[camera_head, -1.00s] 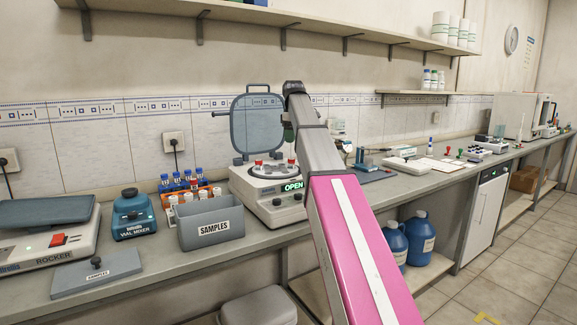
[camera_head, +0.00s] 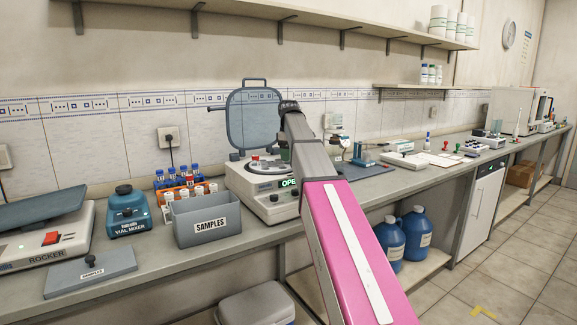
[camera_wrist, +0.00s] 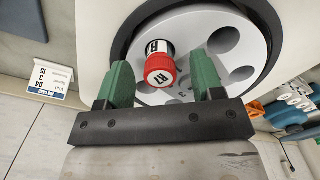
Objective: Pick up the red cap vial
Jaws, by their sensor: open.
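A vial with a red cap (camera_wrist: 160,69) sits in the light grey rotor of the centrifuge in the wrist view. It has a white label with dark marks, and its cap faces the camera. My gripper (camera_wrist: 161,79) is open; its two green fingers show on either side of the cap with gaps. I cannot tell how far the fingertips are above the rotor. In the head view, the centrifuge (camera_head: 262,205) has its lid raised, and one red cap (camera_head: 255,158) shows on it. My arm hides the right part of the rotor and most of my gripper there.
The raised lid (camera_head: 254,118) stands behind the rotor. Left of the centrifuge are a grey SAMPLES box (camera_head: 207,222), an orange rack (camera_head: 187,192) with several vials, and a vial mixer (camera_head: 127,213). A shelf (camera_head: 270,22) runs along the wall above.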

